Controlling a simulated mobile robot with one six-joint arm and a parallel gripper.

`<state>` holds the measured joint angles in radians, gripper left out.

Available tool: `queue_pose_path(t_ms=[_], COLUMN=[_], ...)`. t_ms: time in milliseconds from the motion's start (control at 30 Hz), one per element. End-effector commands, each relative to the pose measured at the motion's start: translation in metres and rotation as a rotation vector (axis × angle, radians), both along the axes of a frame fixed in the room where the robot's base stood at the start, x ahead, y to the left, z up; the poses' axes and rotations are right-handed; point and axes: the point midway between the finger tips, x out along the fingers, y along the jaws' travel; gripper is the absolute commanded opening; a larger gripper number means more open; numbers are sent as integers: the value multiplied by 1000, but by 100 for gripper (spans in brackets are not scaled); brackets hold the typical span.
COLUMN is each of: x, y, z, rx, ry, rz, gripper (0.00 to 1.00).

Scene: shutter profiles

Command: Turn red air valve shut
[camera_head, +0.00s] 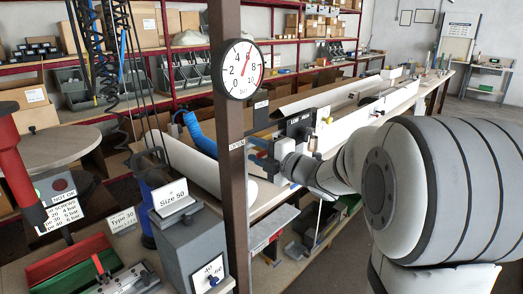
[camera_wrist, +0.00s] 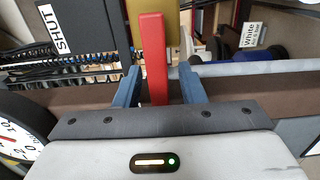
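The red air valve shows in the wrist view as a flat red lever (camera_wrist: 153,60) in front of a brass body (camera_wrist: 174,28). My gripper (camera_wrist: 159,80) is open, with one blue finger on each side of the lever. There is a clear gap on the right; the left finger is very close to the lever, and I cannot tell if it touches. A white SHUT label (camera_wrist: 53,28) is left of the valve.
A round pressure gauge (camera_head: 242,69) is on the brown post (camera_head: 235,180); its edge also shows in the wrist view (camera_wrist: 20,135). A long bench with white profiles (camera_head: 325,98) runs behind my arm. A grey Size 50 box (camera_head: 185,240) and a red bin (camera_head: 70,262) stand at front left.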

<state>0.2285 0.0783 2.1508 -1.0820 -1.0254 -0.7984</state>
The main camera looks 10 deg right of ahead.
Motion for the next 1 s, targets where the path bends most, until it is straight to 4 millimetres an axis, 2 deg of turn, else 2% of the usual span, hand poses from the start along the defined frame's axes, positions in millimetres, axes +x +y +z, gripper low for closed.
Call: queue_pose_path(t_ms=[100,533,833,867,900,1000], x=[0,0,0,1,0,0], y=[0,0,0,-22,-11,-2], z=[0,0,0,-1,0,0], rx=[0,0,0,-1,1,4], ry=[0,0,0,1,2,4], rz=[0,0,0,-10,-2,2], gripper=[35,0,0,0,0,0])
